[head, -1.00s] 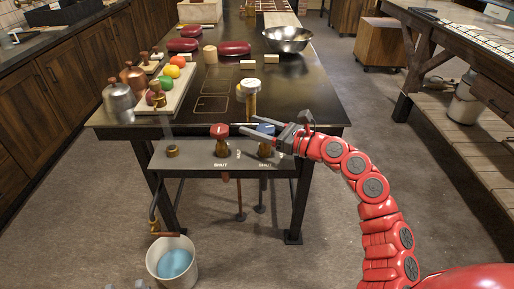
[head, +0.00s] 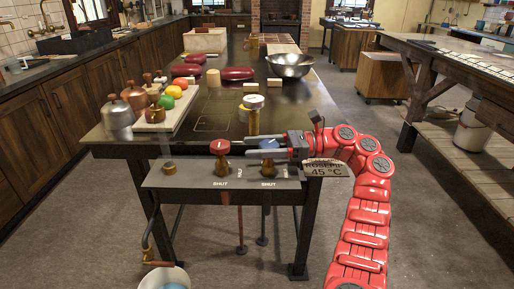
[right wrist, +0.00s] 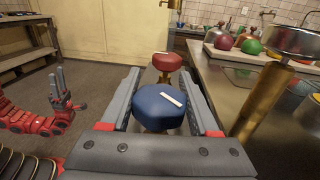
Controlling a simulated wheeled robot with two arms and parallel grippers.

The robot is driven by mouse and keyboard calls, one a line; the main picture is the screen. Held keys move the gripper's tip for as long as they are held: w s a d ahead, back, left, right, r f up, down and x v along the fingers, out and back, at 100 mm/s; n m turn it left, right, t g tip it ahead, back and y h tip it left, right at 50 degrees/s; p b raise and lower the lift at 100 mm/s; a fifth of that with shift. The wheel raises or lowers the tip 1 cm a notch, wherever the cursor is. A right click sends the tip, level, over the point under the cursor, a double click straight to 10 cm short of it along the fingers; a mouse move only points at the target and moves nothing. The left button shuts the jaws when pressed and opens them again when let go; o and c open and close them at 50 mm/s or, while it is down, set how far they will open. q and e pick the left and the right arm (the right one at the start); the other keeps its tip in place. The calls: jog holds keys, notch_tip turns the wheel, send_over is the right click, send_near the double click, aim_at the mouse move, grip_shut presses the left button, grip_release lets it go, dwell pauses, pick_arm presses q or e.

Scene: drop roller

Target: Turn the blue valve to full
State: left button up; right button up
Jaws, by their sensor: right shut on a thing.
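The blue valve (head: 268,143) is a round knob on a brass stem, on the grey panel (head: 205,180) at the table's front, above a "SHUT" label. My right gripper (head: 262,149) comes in from the right and is shut on it. In the right wrist view the blue valve (right wrist: 160,104) sits between the two fingers, its white mark slanting across the top. My left gripper (right wrist: 66,93) shows small at the left of the right wrist view, fingers apart and empty, away from the panel.
A red valve (head: 220,147) stands just left of the blue one. A "45 °C" sign (head: 327,169) is at the panel's right end. A bucket (head: 163,280) stands on the floor below the hose. A brass post (head: 254,118) rises close behind the blue valve.

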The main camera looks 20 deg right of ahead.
jog(key=shift+f, duration=0.15)
jog(key=o, duration=1.4)
jog(key=shift+c, duration=0.2)
jog(key=shift+s+d, duration=0.1)
